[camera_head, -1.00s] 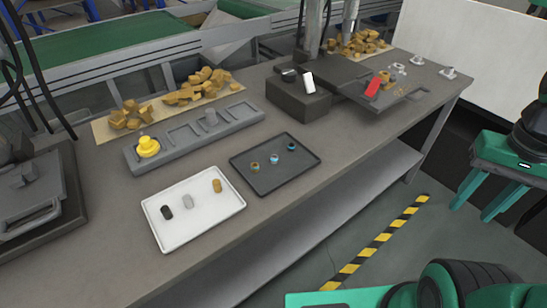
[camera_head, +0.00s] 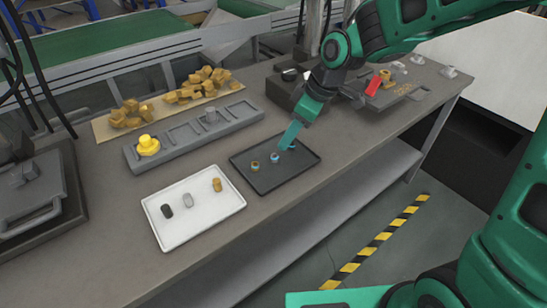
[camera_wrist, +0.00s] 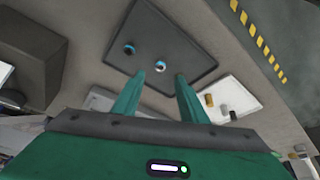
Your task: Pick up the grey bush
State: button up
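The grey bush (camera_head: 187,200) stands in the white tray (camera_head: 206,227), between a black bush (camera_head: 167,211) and a brass bush (camera_head: 217,185). My gripper (camera_head: 289,142) is above the dark tray (camera_head: 262,188), to the right of and apart from the white tray. In the wrist view my gripper (camera_wrist: 160,79) has its two fingers spread with nothing between them.
A grey slotted rack (camera_head: 185,150) with a yellow part (camera_head: 148,145) stands behind the white tray. A dark box (camera_head: 283,100) is at the back right.

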aim_at(275, 155)
jog(key=x, duration=0.3)
jog(key=shift+f, duration=0.2)
jog(key=shift+a+x, duration=0.2)
jog(key=shift+x, duration=2.35)
grip_shut()
